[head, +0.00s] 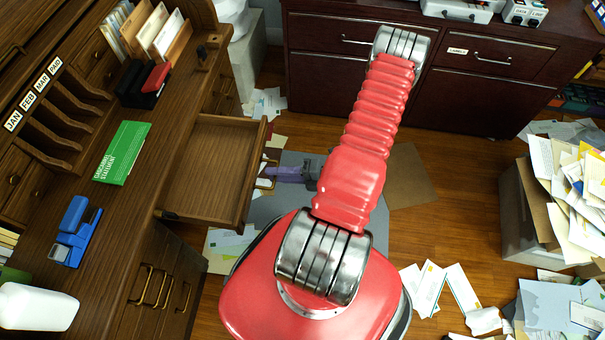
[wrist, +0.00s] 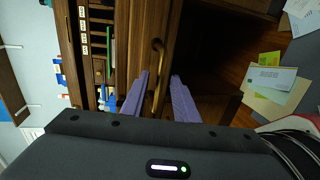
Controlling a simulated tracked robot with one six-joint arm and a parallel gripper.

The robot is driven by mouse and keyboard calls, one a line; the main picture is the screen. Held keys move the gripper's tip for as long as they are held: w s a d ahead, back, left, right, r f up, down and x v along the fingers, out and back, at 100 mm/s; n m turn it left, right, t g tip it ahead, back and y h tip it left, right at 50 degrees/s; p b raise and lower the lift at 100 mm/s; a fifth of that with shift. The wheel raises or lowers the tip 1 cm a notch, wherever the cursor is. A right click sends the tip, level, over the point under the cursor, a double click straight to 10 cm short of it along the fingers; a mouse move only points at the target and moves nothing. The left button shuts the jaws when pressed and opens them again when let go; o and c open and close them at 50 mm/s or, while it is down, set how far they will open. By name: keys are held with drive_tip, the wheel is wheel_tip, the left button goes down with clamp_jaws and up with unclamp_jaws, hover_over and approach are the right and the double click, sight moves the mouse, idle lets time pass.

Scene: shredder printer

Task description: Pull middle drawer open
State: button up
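The middle drawer (head: 207,160) is a brown wooden drawer that sticks out from the desk in the head view, its empty inside showing. Its front panel (wrist: 173,40) fills the middle of the wrist view, with a curved brass handle (wrist: 158,62) on it. My gripper (wrist: 159,82) has two purple fingers, spread apart with the handle between them; a gap shows on both sides of the handle. In the head view my gripper (head: 272,172) is just right of the drawer front, low and partly behind my red arm. The handle is hidden there.
The wooden desk (head: 105,215) holds a green booklet (head: 122,152), a blue stapler (head: 75,230) and a white object (head: 36,306). A dark cabinet (head: 325,75) stands at the back. Papers litter the floor, and a full paper bin (head: 520,215) stands at right.

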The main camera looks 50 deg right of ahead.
drive_tip(key=v, duration=1.3)
idle(0.6)
